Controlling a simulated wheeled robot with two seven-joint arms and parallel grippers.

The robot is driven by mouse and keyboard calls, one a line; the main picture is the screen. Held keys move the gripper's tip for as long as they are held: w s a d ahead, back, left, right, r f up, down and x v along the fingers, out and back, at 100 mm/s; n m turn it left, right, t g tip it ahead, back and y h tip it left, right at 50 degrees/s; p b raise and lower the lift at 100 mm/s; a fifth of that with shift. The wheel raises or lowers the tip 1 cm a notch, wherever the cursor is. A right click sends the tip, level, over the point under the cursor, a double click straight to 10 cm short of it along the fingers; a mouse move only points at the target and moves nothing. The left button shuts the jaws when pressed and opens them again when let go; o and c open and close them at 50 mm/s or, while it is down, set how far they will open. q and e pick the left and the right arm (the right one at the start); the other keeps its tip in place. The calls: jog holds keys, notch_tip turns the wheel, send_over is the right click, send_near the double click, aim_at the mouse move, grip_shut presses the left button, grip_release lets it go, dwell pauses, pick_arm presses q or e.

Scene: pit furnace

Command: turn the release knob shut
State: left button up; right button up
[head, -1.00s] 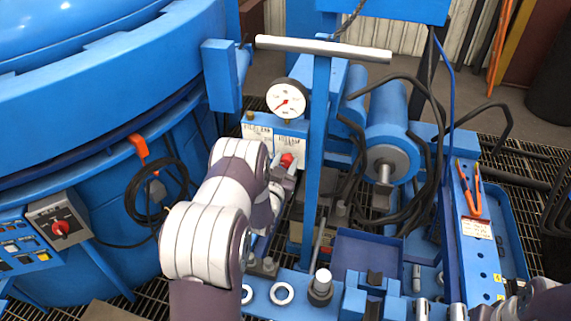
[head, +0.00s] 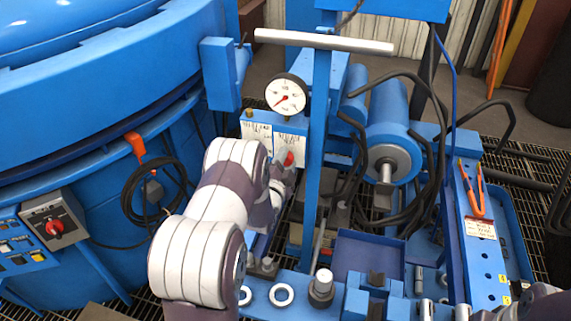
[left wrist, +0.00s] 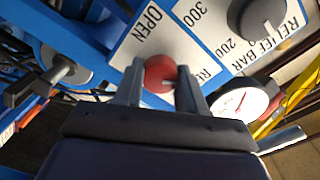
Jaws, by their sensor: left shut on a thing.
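The release knob, a small red round knob (left wrist: 160,73), sits on a white label plate (left wrist: 150,38) reading OPEN in the left wrist view. My left gripper (left wrist: 158,85) is shut on it, with one finger on each side. In the head view the red knob (head: 289,158) shows just below the pressure gauge, partly hidden by the gripper (head: 282,165). A thin mark shows on the knob's side, but its exact setting cannot be told. My right gripper is out of view; only part of my right arm shows at the lower right.
The white-faced gauge (head: 286,95) is close above the gripper. A grey relief knob (left wrist: 262,15) is beside the red one. A blue post with a steel T-bar (head: 325,42) stands just right. Black hoses (head: 428,150) and a cylinder (head: 390,128) are farther right.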

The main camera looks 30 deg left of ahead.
pick_arm(q)
jog(key=m+b, duration=0.1)
jog(key=m, duration=0.3)
jog(key=shift+f, duration=0.2)
jog(key=shift+d+m+y+b, duration=0.1)
jog(key=shift+m+y+b, duration=0.4)
jog(key=shift+m, duration=1.1)
jog(key=o, duration=1.1)
jog(key=shift+r, duration=0.1)
jog(key=shift+c, duration=0.2)
jog(key=shift+s, duration=0.1)
jog(key=p+v, duration=0.1)
jog(key=v, duration=1.1)
jog(key=shift+s, duration=0.3)
jog(key=shift+r, duration=0.15)
